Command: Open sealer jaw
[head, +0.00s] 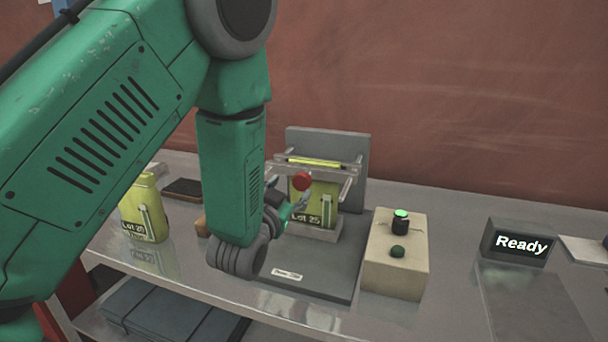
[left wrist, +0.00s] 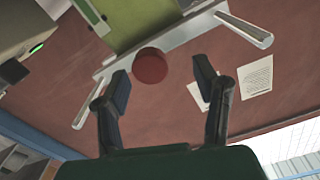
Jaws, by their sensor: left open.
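The sealer (head: 366,150) has a grey back plate and a metal jaw bar (head: 343,167) with a round red knob (head: 301,181) at its front. The bar lies across the top of a yellow-green pouch (head: 311,213) marked "Lot 25". My left gripper (head: 287,197) is open at the knob, partly hidden behind my own arm. In the left wrist view the red knob (left wrist: 151,66) shows between and just beyond the two open fingertips (left wrist: 162,82). I cannot tell whether a finger touches it. The jaw bar (left wrist: 183,35) runs behind the knob there. My right gripper is not in view.
Another yellow-green pouch (head: 145,209) stands at the left of the table. A beige box (head: 395,272) with a green-lit button is right of the sealer. A "Ready" display (head: 518,243) stands farther right. Table surface (head: 440,285) between them is clear.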

